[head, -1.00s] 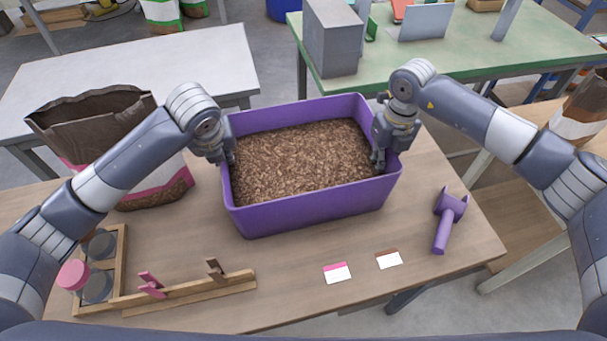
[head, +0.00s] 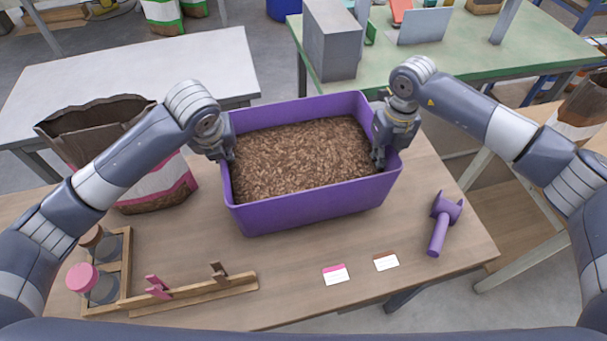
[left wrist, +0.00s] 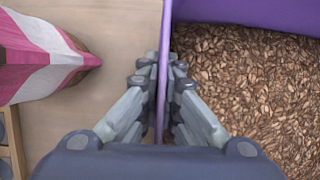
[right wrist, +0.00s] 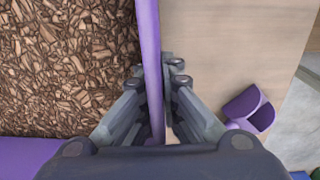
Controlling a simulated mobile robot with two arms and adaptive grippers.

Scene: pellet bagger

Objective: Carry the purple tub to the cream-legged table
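The purple tub (head: 310,208), full of brown pellets, is in the middle of the head view, over the near wooden table. My left gripper (head: 229,160) is shut on its left wall; the left wrist view shows that wall (left wrist: 165,60) between the fingers. My right gripper (head: 378,160) is shut on the right wall (right wrist: 150,60) in the same way. A table with pale cream legs (head: 484,168) and a wooden top stands at the right of the head view, partly behind my right arm. Any gap under the tub is hard to see.
The near table (head: 290,290) carries an open bag (head: 150,190) left of the tub, a purple scoop (head: 442,222), two cards, jars and a clip rack. A bag (head: 580,115) stands at the cream-legged table. White and green tables stand behind.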

